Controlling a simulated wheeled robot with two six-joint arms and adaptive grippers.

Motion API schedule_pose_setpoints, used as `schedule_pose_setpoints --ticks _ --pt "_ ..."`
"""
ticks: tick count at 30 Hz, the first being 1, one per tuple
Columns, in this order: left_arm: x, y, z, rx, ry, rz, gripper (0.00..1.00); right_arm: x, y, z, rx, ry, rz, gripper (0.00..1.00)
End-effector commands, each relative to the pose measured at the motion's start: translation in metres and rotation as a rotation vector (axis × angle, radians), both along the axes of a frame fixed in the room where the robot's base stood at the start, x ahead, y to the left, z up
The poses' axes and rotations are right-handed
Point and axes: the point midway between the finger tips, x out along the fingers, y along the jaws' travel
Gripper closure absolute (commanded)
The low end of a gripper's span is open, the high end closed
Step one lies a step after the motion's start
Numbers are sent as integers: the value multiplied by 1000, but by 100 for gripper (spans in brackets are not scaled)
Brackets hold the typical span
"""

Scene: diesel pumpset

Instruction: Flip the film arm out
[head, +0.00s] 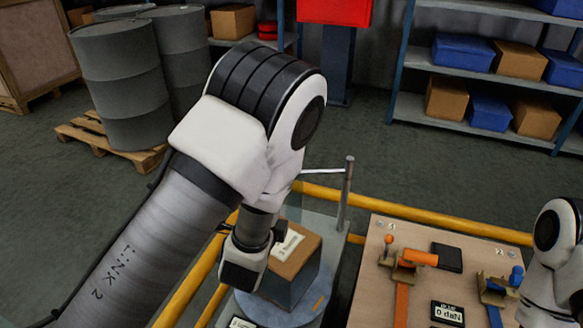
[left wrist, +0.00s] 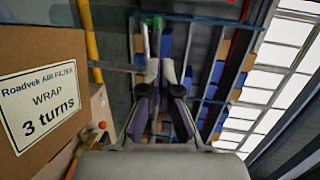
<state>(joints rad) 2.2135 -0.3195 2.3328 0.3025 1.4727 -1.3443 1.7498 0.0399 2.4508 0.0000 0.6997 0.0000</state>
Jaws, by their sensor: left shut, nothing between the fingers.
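A thin pale rod (head: 322,171), which looks like the film arm, reaches left from the top of a grey post (head: 346,195) in the head view. Its left end is hidden behind my left arm. A cardboard box (head: 290,258) with a white label stands on a round turntable (head: 283,312); the box also fills the left of the left wrist view (left wrist: 45,105). My left gripper (left wrist: 161,68) is shut and empty, beside the box. In the head view it is mostly hidden by my wrist. A greenish upright strip (left wrist: 145,28) shows beyond its fingertips; I cannot tell whether they touch.
Yellow rails (head: 430,221) run behind the turntable and bench. A wooden bench (head: 378,300) at the right carries orange and blue clamp-like fixtures and a small display (head: 447,313).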

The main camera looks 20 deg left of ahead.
Motion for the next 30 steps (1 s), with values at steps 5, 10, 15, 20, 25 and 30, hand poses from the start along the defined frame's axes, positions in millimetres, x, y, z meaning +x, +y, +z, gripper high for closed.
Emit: schedule_pose_setpoints --ticks 5,10,15,20,25,30 --pt "9 1 -1 -2 -1 0 100 0 0 2 0 -1 0 60" --pt "38 4 -5 -5 -1 2 100 0 0 9 0 -1 0 60" --pt "75 7 -11 -4 -2 2 100 0 0 16 0 -1 0 60" --pt "108 10 -17 -2 -1 0 100 0 0 22 0 -1 0 60" --pt "131 12 -22 -1 0 0 100 0 0 27 0 -1 0 60" --pt "138 12 -24 0 1 0 100 0 0 27 0 -1 0 60"
